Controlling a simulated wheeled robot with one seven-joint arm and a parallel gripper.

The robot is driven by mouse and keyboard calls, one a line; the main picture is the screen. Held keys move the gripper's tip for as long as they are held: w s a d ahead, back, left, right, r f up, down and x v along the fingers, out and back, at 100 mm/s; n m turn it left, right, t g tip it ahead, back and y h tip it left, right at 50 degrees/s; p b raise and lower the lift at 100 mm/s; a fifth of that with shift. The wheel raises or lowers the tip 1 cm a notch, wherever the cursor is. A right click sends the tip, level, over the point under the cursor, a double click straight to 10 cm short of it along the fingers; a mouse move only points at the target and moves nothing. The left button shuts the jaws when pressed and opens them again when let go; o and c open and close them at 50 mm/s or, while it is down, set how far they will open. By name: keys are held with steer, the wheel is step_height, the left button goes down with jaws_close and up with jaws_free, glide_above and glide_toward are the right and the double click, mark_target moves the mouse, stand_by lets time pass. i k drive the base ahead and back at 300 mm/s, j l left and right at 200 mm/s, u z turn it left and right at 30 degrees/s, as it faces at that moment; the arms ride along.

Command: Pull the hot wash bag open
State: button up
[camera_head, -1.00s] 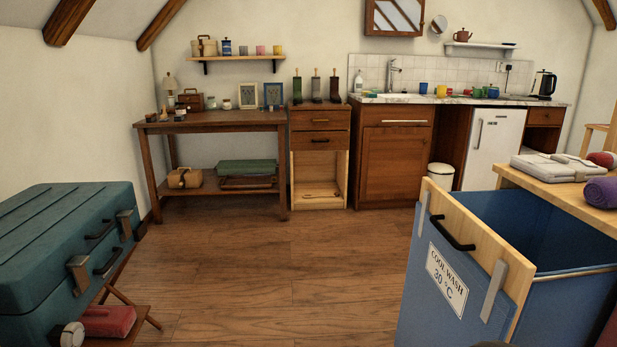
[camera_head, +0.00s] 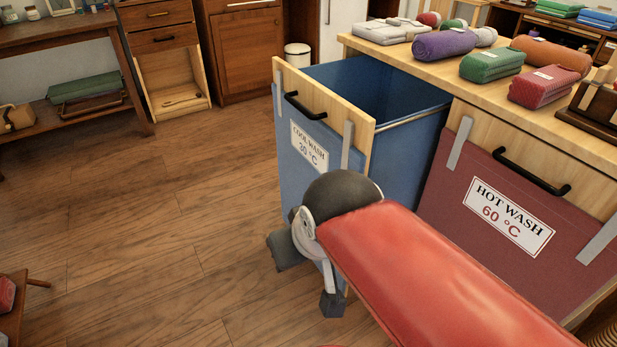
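The hot wash bag (camera_head: 450,225) is a dark red bag on a wooden front, labelled "HOT WASH 60 °C", at the right. Its front is flush under the wooden counter, so it is shut. A black bar handle (camera_head: 531,172) runs across its wooden top, between two grey straps. My gripper (camera_head: 308,277) is at lower centre, in front of the blue cool wash bag and left of the hot wash bag. Its two dark fingers look apart, with nothing seen between them. It is well away from the black handle. My red arm covers the hot wash bag's lower left part.
The blue cool wash bag (camera_head: 293,150) stands pulled out left of the hot wash bag. Rolled and folded towels, such as a purple one (camera_head: 454,43), lie on the counter (camera_head: 410,62). A stool corner shows at lower left.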

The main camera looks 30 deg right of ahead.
mark_target(542, 219)
steer(key=z, duration=2.05)
steer(key=k+j+u, duration=0.15)
steer(key=k, duration=0.15)
steer(key=k+j+u, duration=0.2)
steer(key=k+l, duration=0.05)
